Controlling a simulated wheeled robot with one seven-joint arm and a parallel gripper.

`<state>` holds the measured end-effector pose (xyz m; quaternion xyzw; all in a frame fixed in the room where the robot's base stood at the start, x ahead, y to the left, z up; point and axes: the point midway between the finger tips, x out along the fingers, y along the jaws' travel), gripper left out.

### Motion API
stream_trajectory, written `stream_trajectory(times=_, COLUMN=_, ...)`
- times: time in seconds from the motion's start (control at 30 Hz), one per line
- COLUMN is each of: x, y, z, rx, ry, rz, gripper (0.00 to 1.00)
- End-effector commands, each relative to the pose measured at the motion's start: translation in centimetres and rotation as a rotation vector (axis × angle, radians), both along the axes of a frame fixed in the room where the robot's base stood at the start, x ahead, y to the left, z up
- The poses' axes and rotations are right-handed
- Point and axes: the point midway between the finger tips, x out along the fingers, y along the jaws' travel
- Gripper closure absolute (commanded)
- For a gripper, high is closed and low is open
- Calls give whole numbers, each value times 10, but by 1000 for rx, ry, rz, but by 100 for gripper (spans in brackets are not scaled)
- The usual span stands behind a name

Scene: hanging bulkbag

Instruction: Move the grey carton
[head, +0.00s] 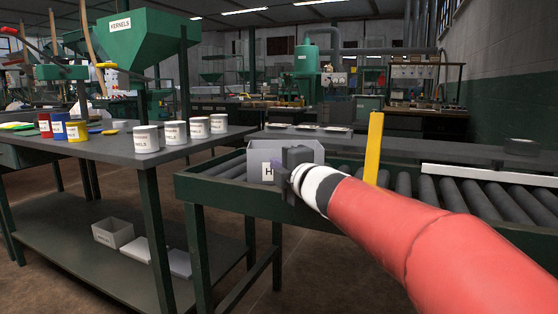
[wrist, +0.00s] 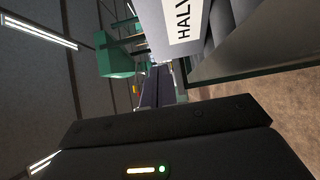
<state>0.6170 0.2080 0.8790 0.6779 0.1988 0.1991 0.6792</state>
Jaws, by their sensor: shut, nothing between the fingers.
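The grey carton (head: 254,163) stands on the roller conveyor, with a white label on its front starting with "H". In the wrist view the carton (wrist: 148,22) shows at the top, its label turned sideways and reading "HALV". My gripper (head: 283,178) is in front of the carton's near face and covers part of the label. The gripper is shut with nothing in it. I cannot tell whether it touches the carton.
The roller conveyor (head: 225,196) has a green frame and a yellow post (head: 374,146) right of the carton. A table (head: 95,153) at left holds several white tins (head: 146,139) and coloured containers. A small grey box (head: 113,232) sits on its lower shelf.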

Motion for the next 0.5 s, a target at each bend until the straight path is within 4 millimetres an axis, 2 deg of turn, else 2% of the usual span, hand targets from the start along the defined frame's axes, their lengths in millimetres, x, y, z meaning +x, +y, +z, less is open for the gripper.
stream_trajectory(times=0.1, x=21, y=14, z=-1, rx=-1, ry=2, rz=1, gripper=100)
stream_trajectory(times=0.2, x=38, y=9, z=1, rx=-1, ry=1, rz=-2, gripper=100)
stream_trajectory(times=0.3, x=49, y=6, z=1, rx=0, ry=1, rz=-2, gripper=100)
stream_trajectory(times=0.5, x=58, y=4, z=0, rx=2, ry=1, rz=0, gripper=100)
